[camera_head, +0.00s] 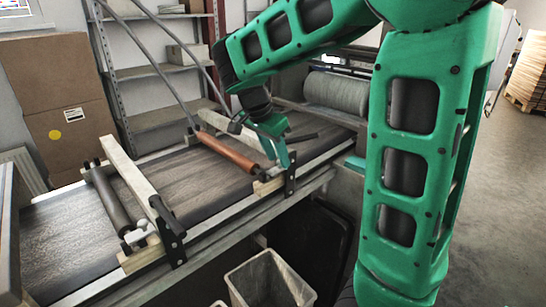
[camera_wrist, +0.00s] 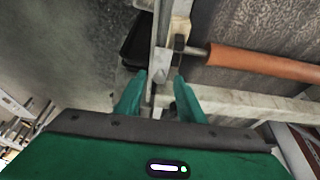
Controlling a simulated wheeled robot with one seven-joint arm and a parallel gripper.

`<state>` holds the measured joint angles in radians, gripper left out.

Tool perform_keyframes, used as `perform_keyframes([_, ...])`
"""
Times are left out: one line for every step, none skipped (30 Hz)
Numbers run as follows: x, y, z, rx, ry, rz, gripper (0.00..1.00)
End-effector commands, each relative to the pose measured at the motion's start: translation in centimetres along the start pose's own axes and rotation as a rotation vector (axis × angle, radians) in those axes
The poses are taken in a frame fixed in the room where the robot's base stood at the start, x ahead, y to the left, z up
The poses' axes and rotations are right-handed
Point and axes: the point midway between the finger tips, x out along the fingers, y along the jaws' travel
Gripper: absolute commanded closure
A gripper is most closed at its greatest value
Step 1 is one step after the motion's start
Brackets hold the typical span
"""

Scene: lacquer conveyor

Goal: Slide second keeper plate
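An orange-brown roller (camera_head: 228,151) lies across the dark belt, and its end also shows in the wrist view (camera_wrist: 255,64). A black upright keeper plate (camera_head: 290,174) stands at the near end of this roller, on the belt's front rail. A second black plate (camera_head: 167,232) stands at the near end of the grey roller (camera_head: 106,199) on the left. My gripper (camera_head: 280,158) points down at the orange roller's near end, close to the plate there. In the wrist view its green fingers (camera_wrist: 160,80) are apart, with part of the rail fitting between them. Contact cannot be told.
The conveyor belt (camera_head: 63,243) runs from lower left to upper right, crossed by pale beams (camera_head: 128,173). An open bin (camera_head: 268,283) stands below its front edge. Shelves (camera_head: 150,73) and cardboard boxes (camera_head: 60,95) stand behind. Clear floor (camera_head: 500,215) lies at right.

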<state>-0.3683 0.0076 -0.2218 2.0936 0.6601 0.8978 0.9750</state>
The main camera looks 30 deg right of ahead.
Motion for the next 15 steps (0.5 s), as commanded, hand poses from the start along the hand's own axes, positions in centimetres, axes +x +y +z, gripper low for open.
perform_keyframes([0.13, 0.02, 0.00, 0.000, 0.000, 0.001, 0.65])
perform_keyframes([0.17, 0.01, 0.00, 0.000, 0.000, 0.000, 0.65])
perform_keyframes([0.19, 0.01, 0.00, 0.000, 0.000, 0.000, 0.65])
perform_keyframes([0.19, 0.01, 0.00, 0.000, 0.000, 0.000, 0.65])
perform_keyframes([0.18, 0.00, 0.00, 0.000, 0.000, 0.000, 0.65])
perform_keyframes([0.18, 0.00, 0.00, 0.000, 0.000, 0.000, 0.65])
perform_keyframes([0.17, 0.00, 0.00, 0.000, 0.000, 0.000, 0.65])
perform_keyframes([0.17, 0.00, 0.00, 0.000, 0.000, 0.000, 0.65])
perform_keyframes([0.17, 0.00, 0.00, 0.000, 0.000, 0.000, 0.69])
perform_keyframes([0.16, 0.00, 0.00, 0.000, 0.000, 0.000, 0.77])
perform_keyframes([0.16, 0.00, 0.00, 0.000, 0.000, 0.000, 0.84])
perform_keyframes([0.16, -0.01, 0.00, 0.000, 0.000, 0.000, 0.93])
perform_keyframes([0.16, -0.01, 0.00, 0.000, 0.000, 0.000, 1.00])
perform_keyframes([0.15, -0.01, 0.00, 0.000, 0.000, 0.000, 1.00])
perform_keyframes([0.15, -0.01, 0.00, 0.000, 0.000, 0.000, 1.00])
